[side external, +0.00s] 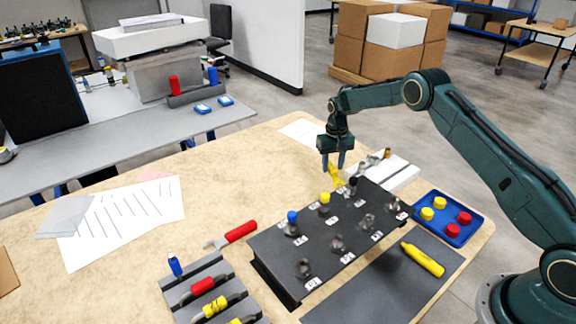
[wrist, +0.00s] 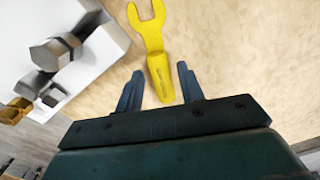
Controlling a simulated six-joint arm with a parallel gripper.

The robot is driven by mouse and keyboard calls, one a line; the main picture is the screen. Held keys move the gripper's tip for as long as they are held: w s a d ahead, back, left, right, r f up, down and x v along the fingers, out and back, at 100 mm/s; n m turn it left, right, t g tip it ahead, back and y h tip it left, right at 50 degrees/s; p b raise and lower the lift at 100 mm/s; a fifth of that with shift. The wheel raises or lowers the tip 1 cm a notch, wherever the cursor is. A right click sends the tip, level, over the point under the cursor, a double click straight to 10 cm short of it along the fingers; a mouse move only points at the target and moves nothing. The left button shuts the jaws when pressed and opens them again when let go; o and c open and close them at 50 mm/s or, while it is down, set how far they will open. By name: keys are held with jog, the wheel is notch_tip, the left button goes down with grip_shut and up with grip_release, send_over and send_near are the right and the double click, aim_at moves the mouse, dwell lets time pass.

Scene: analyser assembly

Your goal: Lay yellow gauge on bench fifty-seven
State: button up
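The yellow gauge (wrist: 158,52), a flat tool with an open forked end, shows in the wrist view over the beige bench top (wrist: 235,50). Its handle end lies between the fingers of my gripper (wrist: 160,70), with small gaps visible at both sides. My gripper is open and points down. In the side view the yellow gauge (side external: 334,174) is just below my gripper (side external: 333,164), behind the dark sloped rack, which may hide part of it. I cannot tell whether it touches the bench top (side external: 225,180). No number fifty-seven is readable.
The dark rack (side external: 280,265) with several knobs stands in front of my gripper. A white block (side external: 398,178) with metal fittings is close at its right. A blue tray (side external: 470,230), a dark mat with a yellow tool (side external: 422,260) and a red-handled wrench (side external: 238,233) lie around.

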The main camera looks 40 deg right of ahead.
jog(key=shift+o, duration=0.7)
notch_tip(320, 180, up, 14)
dwell(0.4)
